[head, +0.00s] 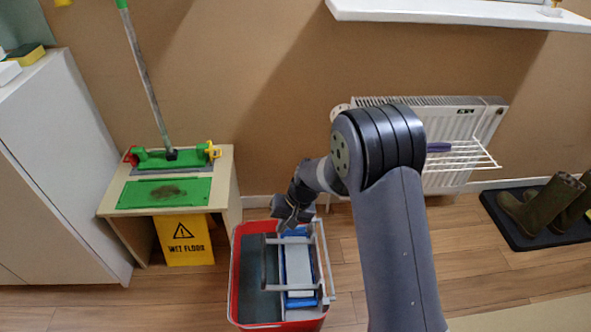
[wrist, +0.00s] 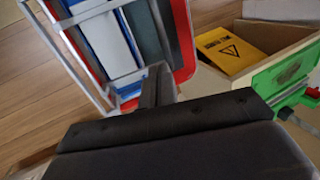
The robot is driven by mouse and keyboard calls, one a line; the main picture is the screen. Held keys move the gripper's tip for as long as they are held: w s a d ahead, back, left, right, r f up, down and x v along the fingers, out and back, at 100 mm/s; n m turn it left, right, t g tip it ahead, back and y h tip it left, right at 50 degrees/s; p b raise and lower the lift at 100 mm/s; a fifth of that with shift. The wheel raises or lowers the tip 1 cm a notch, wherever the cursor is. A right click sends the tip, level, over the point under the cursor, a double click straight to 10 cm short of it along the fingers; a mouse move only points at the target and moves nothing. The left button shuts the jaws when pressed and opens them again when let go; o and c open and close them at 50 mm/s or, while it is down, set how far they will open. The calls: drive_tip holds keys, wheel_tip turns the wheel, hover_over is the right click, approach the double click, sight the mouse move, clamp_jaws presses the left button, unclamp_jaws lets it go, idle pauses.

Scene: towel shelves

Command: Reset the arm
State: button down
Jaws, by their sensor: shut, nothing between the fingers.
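My arm reaches up and forward from the bottom of the head view, bends at a dark elbow joint, and ends in my gripper (head: 291,214). The gripper is over the far edge of a red mop bucket (head: 236,275) on the floor. In the wrist view my gripper (wrist: 158,85) is shut and empty, with the bucket (wrist: 183,40) beyond it. Whether the gripper touches the bucket's frame I cannot tell. The fingertips are partly hidden by the gripper's dark body in the wrist view.
A small wooden table (head: 228,185) with a green mop head (head: 175,158) and a yellow wet floor sign (head: 184,240) stands left of the bucket. A white cabinet (head: 60,150) is far left. A radiator with a rack (head: 460,158) and boots (head: 545,205) on a black mat are right.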

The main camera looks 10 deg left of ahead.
drive_tip(key=shift+f, duration=0.1)
drive_tip(key=b, duration=0.5)
approach(265, 255)
drive_tip(key=x, duration=0.7)
drive_tip(key=shift+w+d, duration=0.1)
